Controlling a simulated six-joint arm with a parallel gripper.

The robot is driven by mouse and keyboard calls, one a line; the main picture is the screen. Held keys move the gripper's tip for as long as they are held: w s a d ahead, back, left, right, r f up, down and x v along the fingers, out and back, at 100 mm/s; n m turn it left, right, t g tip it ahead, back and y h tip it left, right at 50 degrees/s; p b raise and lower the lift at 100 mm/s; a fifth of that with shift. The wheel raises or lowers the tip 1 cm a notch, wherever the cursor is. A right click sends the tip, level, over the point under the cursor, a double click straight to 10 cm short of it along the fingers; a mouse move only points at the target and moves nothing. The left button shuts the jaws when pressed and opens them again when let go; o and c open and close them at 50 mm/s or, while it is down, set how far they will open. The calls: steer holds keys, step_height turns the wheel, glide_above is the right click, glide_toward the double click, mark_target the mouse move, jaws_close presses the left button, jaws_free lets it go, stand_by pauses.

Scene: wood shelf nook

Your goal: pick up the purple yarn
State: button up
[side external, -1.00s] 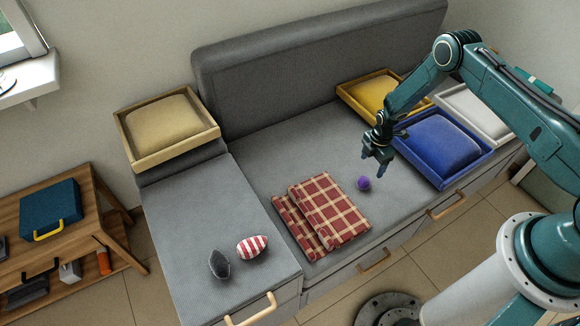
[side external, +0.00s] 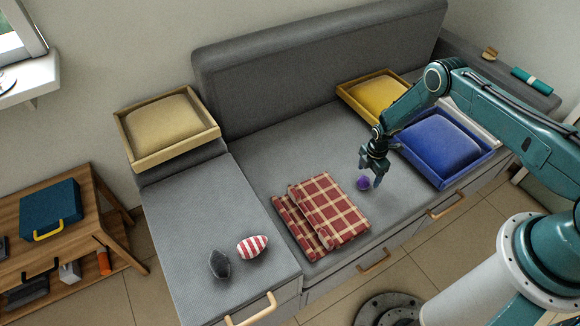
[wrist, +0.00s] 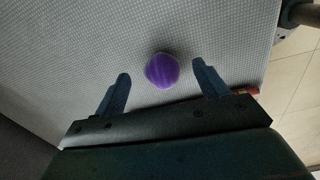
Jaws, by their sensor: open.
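The purple yarn (side external: 363,183) is a small ball on the grey seat cushion, just right of the folded plaid blanket. In the wrist view the yarn (wrist: 162,70) lies centred between the two fingers, a little beyond their tips. My gripper (side external: 370,178) is open and low over the yarn, with its fingers partly in front of it in the side view. In the wrist view my gripper (wrist: 162,78) shows both fingers spread, with clear gaps on either side of the yarn. I cannot tell the exact height of the fingertips above the cushion.
The red plaid blanket (side external: 328,212) lies left of the yarn. A blue cushion in a tray (side external: 440,145) and a yellow cushion in a tray (side external: 378,95) stand behind and right. A striped object (side external: 252,247) and a dark grey one (side external: 219,264) lie farther left. The seat's front edge is near.

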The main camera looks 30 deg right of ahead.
mark_target(368, 177)
steer(key=shift+f, duration=1.5)
steer(key=shift+c, duration=0.2)
steer(key=c, duration=1)
